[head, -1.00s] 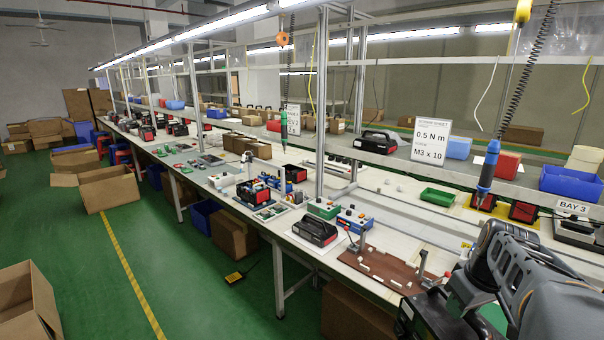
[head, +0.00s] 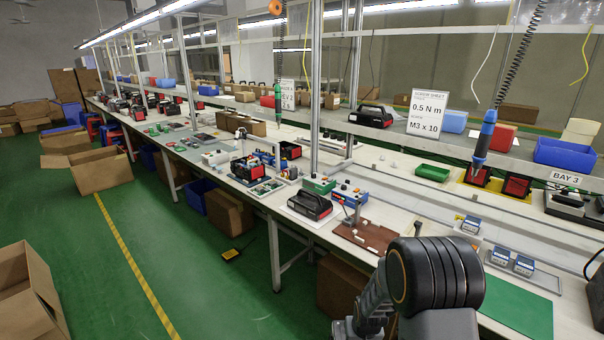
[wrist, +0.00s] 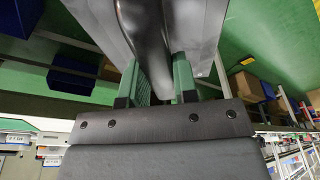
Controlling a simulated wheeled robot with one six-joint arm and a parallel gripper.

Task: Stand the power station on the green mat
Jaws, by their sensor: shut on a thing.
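In the head view my arm hides the gripper and the held power station. The green mat (head: 515,303) lies flat on the bench at the lower right, with its visible part bare; my arm covers its left part.
A tray with small blue-and-white devices (head: 501,256) lies just behind the mat. A brown board (head: 368,234) with small fittings and another black-and-red power station (head: 310,206) stand left of it.

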